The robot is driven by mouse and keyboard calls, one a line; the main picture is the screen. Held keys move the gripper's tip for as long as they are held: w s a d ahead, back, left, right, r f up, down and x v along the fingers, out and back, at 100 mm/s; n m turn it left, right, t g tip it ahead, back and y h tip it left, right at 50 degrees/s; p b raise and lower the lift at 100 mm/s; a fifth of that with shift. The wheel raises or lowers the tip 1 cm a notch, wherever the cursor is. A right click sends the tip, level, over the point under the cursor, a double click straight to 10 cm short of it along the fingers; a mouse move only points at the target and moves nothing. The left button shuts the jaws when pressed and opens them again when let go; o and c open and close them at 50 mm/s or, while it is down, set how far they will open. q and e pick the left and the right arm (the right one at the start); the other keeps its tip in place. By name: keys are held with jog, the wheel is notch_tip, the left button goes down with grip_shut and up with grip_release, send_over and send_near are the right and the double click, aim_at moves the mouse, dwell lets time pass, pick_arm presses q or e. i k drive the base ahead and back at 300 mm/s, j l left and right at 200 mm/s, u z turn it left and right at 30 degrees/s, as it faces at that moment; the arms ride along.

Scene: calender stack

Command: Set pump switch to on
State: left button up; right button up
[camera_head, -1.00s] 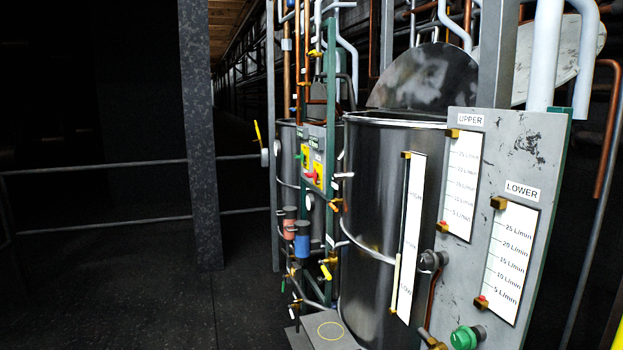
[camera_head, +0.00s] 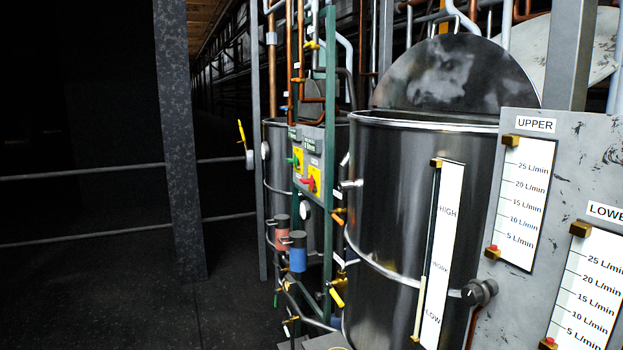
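A grey switch panel (camera_head: 318,142) stands on a green frame left of the large steel tank. It carries a switch with a red handle on a yellow plate (camera_head: 313,182) and a switch with a green handle on a yellow plate (camera_head: 297,160). Their labels are too small to read, so I cannot tell which is the pump switch or its setting. Neither of my grippers is in view.
The steel tank (camera_head: 385,220) has an upright lid and a level gauge (camera_head: 440,255). A flow panel (camera_head: 575,150) is at the right. Blue (camera_head: 298,255) and red cylinders hang below the switches. A pillar (camera_head: 178,140) and railing stand left; dark floor (camera_head: 225,310) is open.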

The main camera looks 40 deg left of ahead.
aim_at(310, 181)
jog(key=i+j+z, duration=0.3)
jog(key=j+z, duration=0.15)
jog(key=j, duration=1.8)
jog(key=k+j+z, duration=0.1)
jog(key=j+z, duration=0.35)
jog(key=j, duration=1.8)
